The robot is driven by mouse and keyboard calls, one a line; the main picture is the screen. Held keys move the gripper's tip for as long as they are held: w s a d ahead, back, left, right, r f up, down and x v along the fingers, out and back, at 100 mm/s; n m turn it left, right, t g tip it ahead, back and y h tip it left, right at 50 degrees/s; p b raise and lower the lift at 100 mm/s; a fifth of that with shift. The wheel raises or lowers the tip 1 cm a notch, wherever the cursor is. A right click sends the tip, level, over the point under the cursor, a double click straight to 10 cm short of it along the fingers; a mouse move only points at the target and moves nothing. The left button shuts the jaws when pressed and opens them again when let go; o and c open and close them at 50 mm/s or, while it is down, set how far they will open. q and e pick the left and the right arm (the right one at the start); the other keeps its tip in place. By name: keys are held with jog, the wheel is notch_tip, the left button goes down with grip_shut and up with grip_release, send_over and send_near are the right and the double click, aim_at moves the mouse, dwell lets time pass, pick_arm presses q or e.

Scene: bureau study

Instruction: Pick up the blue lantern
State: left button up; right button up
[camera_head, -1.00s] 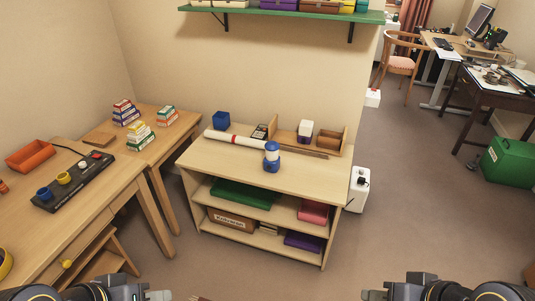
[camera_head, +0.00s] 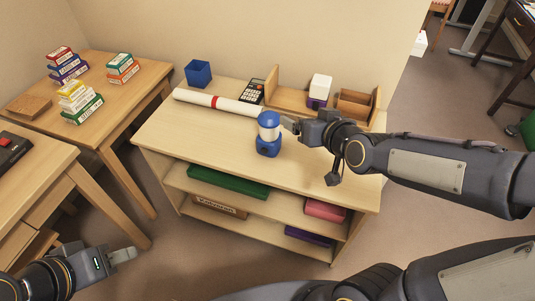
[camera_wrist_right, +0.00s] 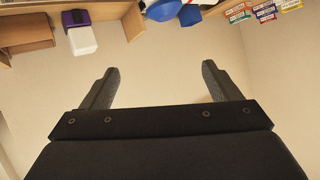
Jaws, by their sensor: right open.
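The blue lantern (camera_head: 268,134) stands upright on top of the wooden shelf unit, with a blue cap and base and a pale middle. My right gripper (camera_head: 290,123) is just to the right of it in the head view, its fingers pointing at the upper part. I cannot tell whether they touch. In the right wrist view the two fingers of this gripper (camera_wrist_right: 158,85) are spread with nothing between them. Blue shapes are cut off at that view's top edge; I cannot tell for sure which is the lantern. My left gripper (camera_head: 122,255) is low at the left, away from the lantern.
A white roll with a red band (camera_head: 215,102) lies behind the lantern. A calculator (camera_head: 252,91), a blue cup (camera_head: 198,73), a white box (camera_head: 320,87) and a wooden organizer (camera_head: 357,104) stand at the back. The shelf top left of the lantern is clear.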

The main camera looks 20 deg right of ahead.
aim_at(267, 111)
jog(key=w+a+f+t+b, duration=0.1)
jog(key=w+f+b, duration=0.1)
jog(key=f, duration=0.1)
jog(key=w+a+f+n+t+b, duration=0.1)
jog(key=w+f+t+b, duration=0.1)
jog(key=w+f+b, duration=0.1)
jog(key=w+a+f+n+t+b, duration=0.1)
jog(key=w+f+b, duration=0.2)
jog(key=f, duration=0.1)
jog(key=shift+w+t, duration=0.1)
jog(key=shift+t, duration=0.2)
jog(key=shift+w+a+f, duration=0.1)
jog(key=shift+w+a, duration=0.05)
jog(key=shift+w, duration=0.05)
jog(key=shift+t, duration=0.3)
jog(key=w, duration=0.2)
jog(key=w+a, duration=0.1)
jog(key=w, duration=0.2)
jog(key=w+a+b, duration=0.1)
jog(key=w, duration=0.1)
jog(key=shift+w+f, duration=0.1)
jog(key=shift+w, duration=0.2)
pick_arm(q)
notch_tip(267, 111, down, 12)
jog(key=shift+w+f, duration=0.15)
jog(key=shift+f, duration=0.1)
pick_arm(e)
jog(key=c, duration=1.6)
